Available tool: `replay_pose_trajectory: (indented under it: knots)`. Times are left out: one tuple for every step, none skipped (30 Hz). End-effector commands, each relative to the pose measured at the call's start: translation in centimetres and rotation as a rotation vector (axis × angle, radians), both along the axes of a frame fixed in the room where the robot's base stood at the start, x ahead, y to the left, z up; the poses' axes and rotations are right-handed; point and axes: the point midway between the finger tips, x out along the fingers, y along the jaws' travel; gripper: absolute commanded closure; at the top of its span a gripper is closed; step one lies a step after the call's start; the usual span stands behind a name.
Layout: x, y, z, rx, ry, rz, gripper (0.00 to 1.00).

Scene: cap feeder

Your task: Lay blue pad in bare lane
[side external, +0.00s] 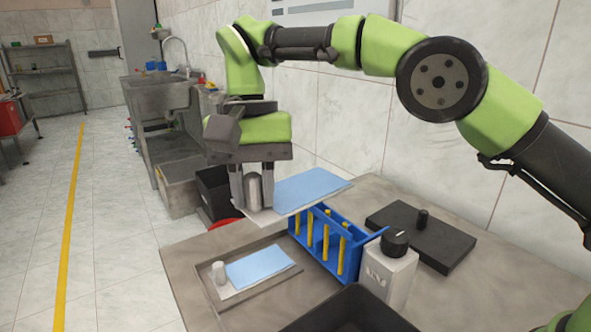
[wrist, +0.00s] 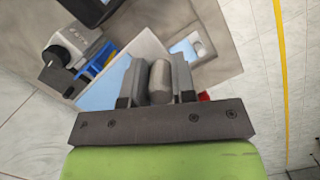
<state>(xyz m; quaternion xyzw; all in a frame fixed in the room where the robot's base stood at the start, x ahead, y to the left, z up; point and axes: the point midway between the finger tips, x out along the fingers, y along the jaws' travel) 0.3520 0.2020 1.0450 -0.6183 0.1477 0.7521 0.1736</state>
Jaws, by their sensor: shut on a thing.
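My gripper (side external: 252,190) is shut on the grey upright knob of a white plate that carries a light blue pad (side external: 315,187). The plate is held above the table, its pad end reaching right over the blue rack in the picture. In the wrist view the knob (wrist: 160,82) stands between the fingers and the held pad (wrist: 103,95) shows left of them. A second blue pad (side external: 260,267) lies on a white plate with a grey knob, in a shallow tray (side external: 229,305) on the table. A separate bare lane cannot be clearly made out.
A blue rack (side external: 357,239) with several yellow rods stands right of the tray. Right of it are a white box (side external: 388,281) with a black dial and a black block (side external: 445,247) with a peg. A dark bin (side external: 350,310) is at the front.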

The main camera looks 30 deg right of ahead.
Motion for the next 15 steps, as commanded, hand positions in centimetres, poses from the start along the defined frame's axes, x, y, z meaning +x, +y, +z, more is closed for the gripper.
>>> replay_pose_trajectory:
  knots:
    - [-0.2,0.9,-0.2,0.003,0.000,0.005,0.96]
    - [-0.3,1.4,-0.2,0.004,0.000,0.005,0.96]
    - [-0.5,1.9,-0.3,0.005,0.002,0.004,0.96]
    - [-0.6,2.4,-0.4,0.007,0.001,0.005,0.96]
    - [-0.7,2.9,-0.5,0.008,0.002,0.007,0.96]
    - [-0.9,3.4,-0.6,0.010,0.003,0.007,0.96]
    - [-0.9,3.3,-0.8,0.007,0.005,0.005,0.96]
    - [-0.9,3.2,-1.2,0.006,0.007,0.005,0.96]
    - [-0.9,3.1,-1.6,0.005,0.008,0.006,0.96]
    - [-0.9,3.1,-1.9,0.005,0.007,0.006,0.96]
    - [-0.8,3.1,-2.1,0.005,0.007,0.006,0.96]
    - [-0.9,3.1,-2.5,0.005,0.006,0.006,0.96]
    - [-0.9,3.1,-2.8,0.006,0.005,0.004,0.96]
    - [-0.9,3.1,-3.1,0.008,0.006,0.004,0.96]
    - [-0.9,3.1,-3.7,0.007,0.007,0.004,0.96]
